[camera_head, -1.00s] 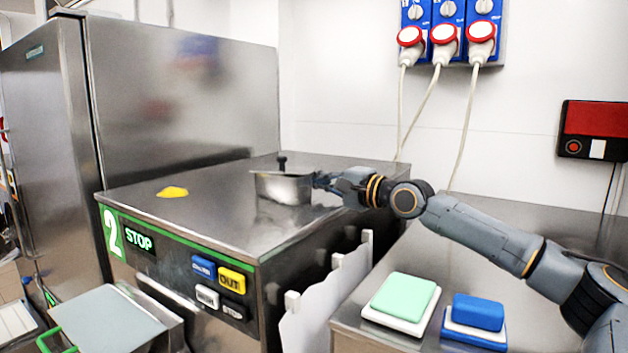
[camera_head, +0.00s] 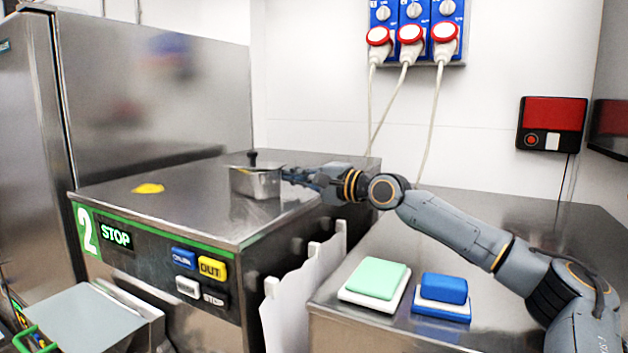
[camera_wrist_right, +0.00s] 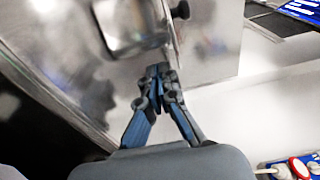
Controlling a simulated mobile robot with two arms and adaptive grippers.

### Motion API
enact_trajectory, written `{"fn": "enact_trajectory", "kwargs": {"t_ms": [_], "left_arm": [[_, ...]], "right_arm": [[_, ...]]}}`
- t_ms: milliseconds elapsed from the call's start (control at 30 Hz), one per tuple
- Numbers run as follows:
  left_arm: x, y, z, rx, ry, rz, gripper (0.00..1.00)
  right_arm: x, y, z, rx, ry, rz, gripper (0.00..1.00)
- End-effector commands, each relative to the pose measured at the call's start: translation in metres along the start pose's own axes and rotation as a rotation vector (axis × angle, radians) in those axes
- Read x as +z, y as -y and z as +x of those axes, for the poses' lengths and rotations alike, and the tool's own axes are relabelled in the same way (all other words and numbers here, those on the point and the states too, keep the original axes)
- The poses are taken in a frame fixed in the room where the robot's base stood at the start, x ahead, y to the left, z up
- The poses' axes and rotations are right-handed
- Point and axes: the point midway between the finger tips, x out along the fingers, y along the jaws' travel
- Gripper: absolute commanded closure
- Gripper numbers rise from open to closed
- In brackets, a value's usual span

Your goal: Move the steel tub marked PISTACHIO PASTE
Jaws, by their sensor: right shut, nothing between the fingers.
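A small steel tub (camera_head: 256,184) with a dark knob standing up at its back stands on top of the steel machine numbered 2. I cannot read any marking on it. My right gripper (camera_head: 289,176) reaches in from the right and points at the tub's right side; its fingers are shut with nothing between them. In the right wrist view the tub (camera_wrist_right: 128,47) shows just beyond the shut fingertips of the right gripper (camera_wrist_right: 160,70). Whether they touch the tub I cannot tell. My left gripper is not in view.
The machine top (camera_head: 190,205) is mostly clear, with a yellow patch (camera_head: 148,188) at left. A green-topped block (camera_head: 376,278) and a blue block (camera_head: 443,289) sit on the right counter (camera_head: 490,318). A tall steel cabinet (camera_head: 170,95) stands behind left. Cables (camera_head: 424,125) hang on the wall.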

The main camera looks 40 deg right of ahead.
Motion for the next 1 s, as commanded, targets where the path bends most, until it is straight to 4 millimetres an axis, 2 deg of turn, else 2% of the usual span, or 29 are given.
{"fn": "enact_trajectory", "kwargs": {"t_ms": [300,500,667,1000], "left_arm": [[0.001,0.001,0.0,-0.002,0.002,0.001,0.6],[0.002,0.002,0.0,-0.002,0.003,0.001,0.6],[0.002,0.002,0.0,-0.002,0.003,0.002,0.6],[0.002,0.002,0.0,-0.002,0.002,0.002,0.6]], "right_arm": [[-0.001,-0.001,-0.069,0.004,-0.004,0.0,1.0],[0.001,-0.001,-0.095,0.003,-0.001,0.0,1.0],[0.002,0.0,-0.103,0.001,0.001,-0.001,1.0],[0.002,0.0,-0.103,0.001,0.002,-0.001,1.0]]}}
